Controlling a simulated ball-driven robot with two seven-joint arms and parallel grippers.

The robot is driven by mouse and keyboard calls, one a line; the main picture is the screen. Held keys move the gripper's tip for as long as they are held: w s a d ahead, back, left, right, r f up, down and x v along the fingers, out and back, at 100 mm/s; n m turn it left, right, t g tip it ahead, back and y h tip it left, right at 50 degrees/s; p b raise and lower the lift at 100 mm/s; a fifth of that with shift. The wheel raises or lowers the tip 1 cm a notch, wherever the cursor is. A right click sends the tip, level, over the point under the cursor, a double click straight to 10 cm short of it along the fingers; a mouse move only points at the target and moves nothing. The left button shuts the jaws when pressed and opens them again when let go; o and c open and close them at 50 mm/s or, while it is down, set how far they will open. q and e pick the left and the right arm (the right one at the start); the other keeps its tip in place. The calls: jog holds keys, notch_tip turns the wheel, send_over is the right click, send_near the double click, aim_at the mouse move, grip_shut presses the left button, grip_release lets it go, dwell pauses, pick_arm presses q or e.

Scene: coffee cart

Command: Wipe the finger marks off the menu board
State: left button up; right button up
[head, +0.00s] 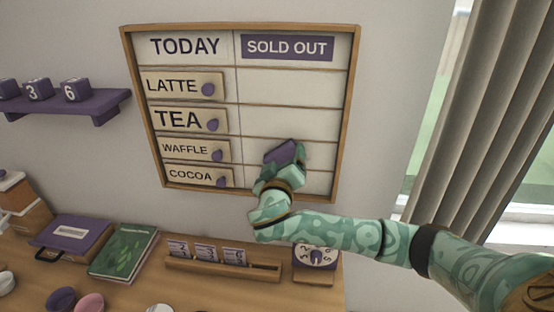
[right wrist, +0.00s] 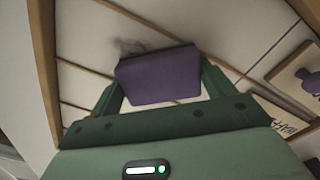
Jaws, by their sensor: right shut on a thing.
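The menu board (head: 292,88) hangs on the wall in a wooden frame, with a TODAY column at left and a SOLD OUT column at right. My right gripper (head: 282,168) is at the lower part of the SOLD OUT column, shut on a purple block-like wiper (head: 284,151). In the right wrist view the wiper (right wrist: 158,75) sits between the green fingers, close to the board's white face; I cannot tell whether it touches. A dark grey smudge (right wrist: 130,46) shows on the board just beyond the wiper's edge. My left gripper is out of view.
Name plates with purple knobs, such as LATTE (head: 173,86) and COCOA (head: 190,175), fill the TODAY column. Below stand a card rack (head: 222,268), a dial box (head: 315,262) and a green book (head: 124,252). A purple shelf (head: 75,103) is left; a curtain (head: 480,130) hangs right.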

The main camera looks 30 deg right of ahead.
aim_at(266, 160)
jog(key=shift+s+d+r+p, duration=0.1)
jog(key=shift+s+d+p, duration=0.2)
jog(key=shift+s+d, duration=0.55)
jog(key=shift+s+d+f+p, duration=0.1)
jog(key=shift+s+d+p, duration=0.15)
jog(key=shift+s+d, duration=0.6)
jog(key=shift+s+d+r+p, duration=0.1)
jog(key=shift+s+d+p, duration=0.25)
jog(key=shift+d, duration=0.9)
jog(key=shift+s, duration=0.1)
jog(key=shift+w+a, duration=0.2)
jog(key=shift+a, duration=0.05)
jog(key=shift+w+a+b, duration=0.4)
jog(key=shift+w+a, duration=0.3)
jog(key=shift+a, duration=0.25)
jog(key=shift+w+a+b, duration=0.35)
jog(key=shift+w+a, duration=0.4)
jog(key=shift+a, duration=0.2)
jog(key=shift+w+a+b, duration=0.4)
jog(key=shift+w+a, duration=0.3)
jog(key=shift+a, duration=0.25)
jog(key=shift+w+a, duration=0.25)
jog(key=shift+a, duration=0.05)
jog(key=shift+w+a+b, duration=0.8)
jog(key=shift+w+a, duration=0.1)
jog(key=shift+a, duration=0.25)
